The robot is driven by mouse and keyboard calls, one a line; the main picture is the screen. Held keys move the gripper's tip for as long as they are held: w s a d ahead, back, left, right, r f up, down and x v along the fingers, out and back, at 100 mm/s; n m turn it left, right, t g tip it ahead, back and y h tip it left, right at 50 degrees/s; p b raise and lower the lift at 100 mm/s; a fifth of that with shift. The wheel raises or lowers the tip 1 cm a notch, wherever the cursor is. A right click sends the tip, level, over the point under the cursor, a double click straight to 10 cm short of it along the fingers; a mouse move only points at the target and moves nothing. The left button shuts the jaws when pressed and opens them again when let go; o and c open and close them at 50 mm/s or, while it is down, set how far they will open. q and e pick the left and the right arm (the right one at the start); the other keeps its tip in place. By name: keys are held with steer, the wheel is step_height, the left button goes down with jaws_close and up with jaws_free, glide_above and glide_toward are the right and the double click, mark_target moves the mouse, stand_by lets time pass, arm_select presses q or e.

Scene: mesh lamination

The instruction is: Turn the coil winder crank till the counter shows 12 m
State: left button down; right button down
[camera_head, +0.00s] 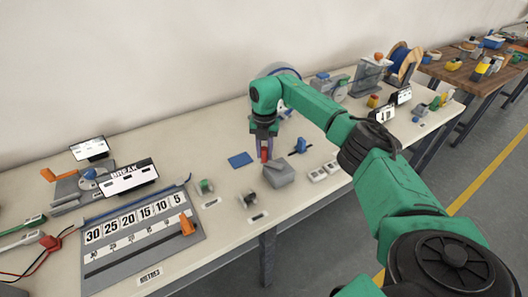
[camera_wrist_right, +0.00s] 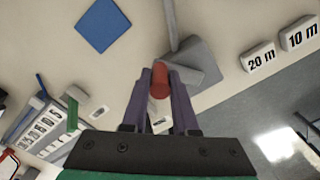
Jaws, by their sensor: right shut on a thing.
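My right gripper (camera_head: 264,157) reaches over the table from the right. In the right wrist view (camera_wrist_right: 160,88) its two fingers are shut on a red handle (camera_wrist_right: 161,75), which also shows in the head view (camera_head: 264,155). A grey block with a sloped top (camera_head: 279,174) stands right beside the handle; in the wrist view the grey block (camera_wrist_right: 196,59) and a grey bar (camera_wrist_right: 170,22) lie just beyond it. A disc with a blue rim (camera_head: 286,72) is partly hidden behind my right arm. I cannot tell a metre counter reading. My left gripper is not in view.
Small blocks marked 20 m (camera_wrist_right: 259,58) and 10 m (camera_wrist_right: 299,33) lie right of the grey block. A blue square (camera_head: 240,160) lies left of the gripper. A numbered board (camera_head: 140,232) and a BREAK display (camera_head: 129,178) stand at left. A blue reel (camera_head: 400,57) stands at the back.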

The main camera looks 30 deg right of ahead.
stand_by(0.4)
steer(key=c, duration=0.7)
jaws_free()
step_height(320, 180, up, 15)
steer(key=shift+f+b, duration=0.15)
steer(key=shift+b, duration=0.95)
